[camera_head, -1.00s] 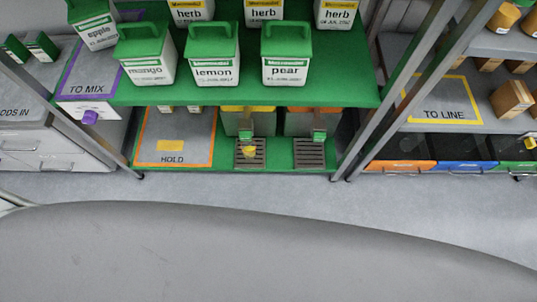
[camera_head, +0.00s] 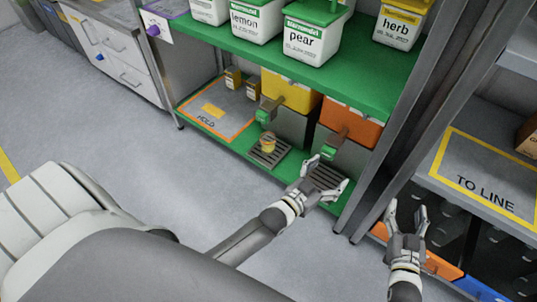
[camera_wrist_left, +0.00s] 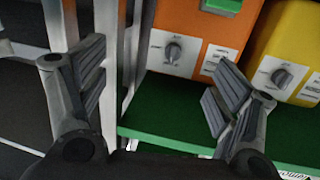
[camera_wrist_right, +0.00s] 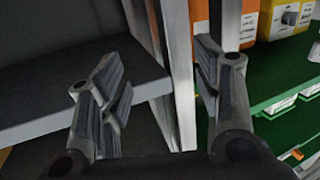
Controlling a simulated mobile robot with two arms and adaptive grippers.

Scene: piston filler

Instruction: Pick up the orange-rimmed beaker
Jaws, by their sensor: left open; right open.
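A small yellow-orange cup (camera_head: 268,142), which looks like the beaker, stands on the left drip grate under the yellow filler (camera_head: 291,92). Its rim colour is too small to tell. My left gripper (camera_head: 328,176) is open and empty, to the right of the cup, in front of the right drip grate. My right gripper (camera_head: 407,210) is open and empty, farther right near the rack posts. The left wrist view shows the open left fingers (camera_wrist_left: 158,85) before the orange filler (camera_wrist_left: 190,45). The right wrist view shows the open right fingers (camera_wrist_right: 163,72). I cannot make out the cup in either wrist view.
An orange filler (camera_head: 352,122) stands right of the yellow one. The green upper shelf (camera_head: 300,55) with white tubs overhangs the fillers. A metal post (camera_head: 400,120) separates this rack from the TO LINE shelf (camera_head: 480,180). The HOLD mat (camera_head: 205,119) lies left. The floor in front is clear.

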